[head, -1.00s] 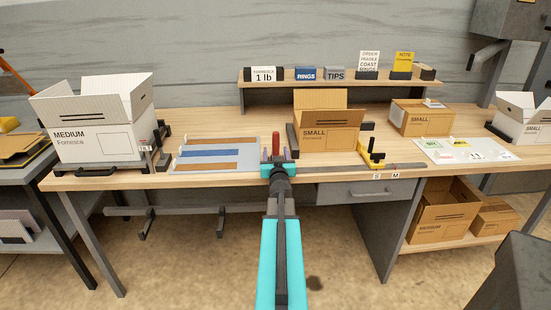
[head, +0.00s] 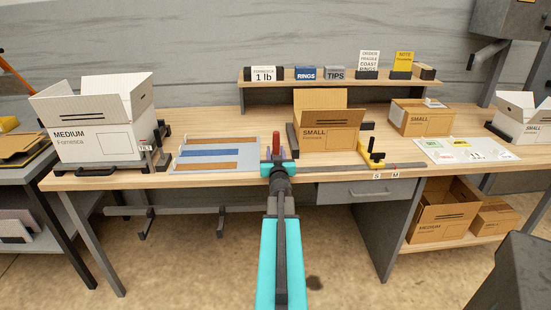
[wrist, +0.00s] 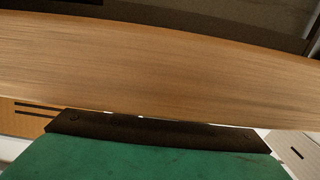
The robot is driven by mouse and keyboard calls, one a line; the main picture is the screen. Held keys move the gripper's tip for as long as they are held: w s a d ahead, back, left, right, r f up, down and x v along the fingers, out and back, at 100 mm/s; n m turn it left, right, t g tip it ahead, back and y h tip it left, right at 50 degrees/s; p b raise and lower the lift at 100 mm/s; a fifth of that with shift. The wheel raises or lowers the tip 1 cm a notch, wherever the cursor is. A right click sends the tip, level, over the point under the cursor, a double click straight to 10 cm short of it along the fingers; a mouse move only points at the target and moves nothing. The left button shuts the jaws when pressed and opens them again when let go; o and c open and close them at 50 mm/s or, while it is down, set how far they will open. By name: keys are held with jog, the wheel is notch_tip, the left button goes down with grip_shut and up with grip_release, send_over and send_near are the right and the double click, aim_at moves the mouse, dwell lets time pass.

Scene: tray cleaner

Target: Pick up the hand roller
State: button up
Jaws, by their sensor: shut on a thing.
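The hand roller (head: 276,143) shows in the head view as a small upright red piece at the table's front edge, right of the grey mat. Its lower part is hidden by my gripper. My gripper (head: 278,161) is at the same spot, with its fingers shut around the piece. In the wrist view a green block with a dark bar (wrist: 155,130) fills the bottom; I cannot tell from this view what is between the fingers.
The wooden table (head: 215,178) carries a grey mat (head: 252,147) with brown and blue strips. An open white MEDIUM box (head: 110,148) stands left, an open SMALL box (head: 325,143) behind right. A yellow-black clamp (head: 371,155) sits at the front edge. A raised shelf (head: 290,83) runs behind.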

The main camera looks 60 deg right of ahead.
aim_at(276, 144)
jog(key=shift+r, duration=0.15)
jog(key=shift+r+p, duration=0.3)
jog(key=shift+r, duration=0.3)
notch_tip(276, 144, up, 2)
jog(key=shift+r+p, duration=0.1)
jog(key=shift+p, duration=0.4)
jog(key=s+a, duration=0.1)
jog(key=s, duration=0.1)
jog(key=s+a+p, duration=0.1)
jog(key=s+a, duration=0.1)
jog(key=s+a+p, duration=0.1)
jog(key=s, duration=0.2)
jog(key=shift+a+r, duration=0.2)
jog(key=shift+r, duration=0.2)
jog(key=shift+p, duration=0.55)
jog(key=shift+s+p, duration=0.1)
jog(key=shift+p, duration=0.25)
jog(key=shift+a+p, duration=0.1)
jog(key=shift+p, duration=0.3)
